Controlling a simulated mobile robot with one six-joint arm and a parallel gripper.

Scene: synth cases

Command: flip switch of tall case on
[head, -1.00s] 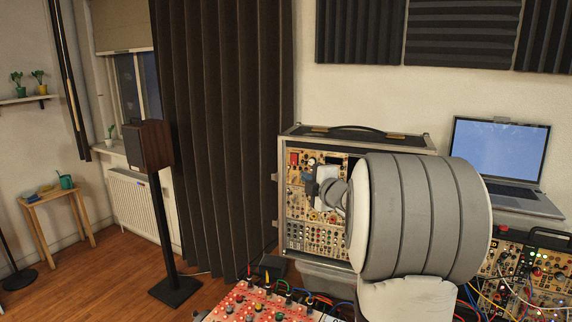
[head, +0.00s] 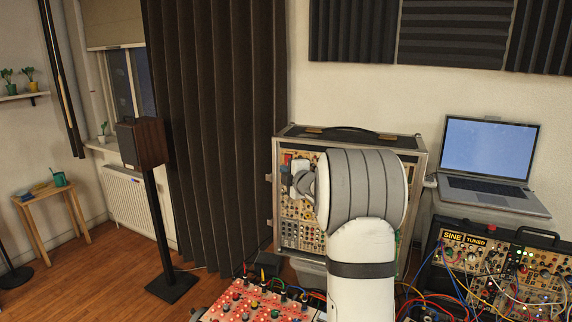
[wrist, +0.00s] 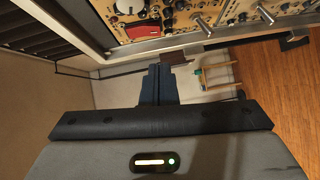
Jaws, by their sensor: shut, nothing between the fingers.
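The tall case (head: 275,200) stands upright at the back, with a beige panel of knobs and jacks and a handle on top. Its panel (wrist: 215,20) fills the upper part of the wrist view. A small red part (head: 287,157) shows at the panel's upper left; I cannot tell whether it is the switch or how it is set. My gripper (head: 299,180) is in front of the panel's left part, and my arm hides much of the case. In the wrist view my fingers (wrist: 159,84) are together and empty, near the case's edge, with no clear contact.
A laptop (head: 488,150) stands open to the right. Lower synth cases with cables (head: 500,270) are at the lower right, and a red panel (head: 262,303) is at the front. A dark curtain (head: 215,130) and a speaker (head: 141,142) on a stand are left of the case.

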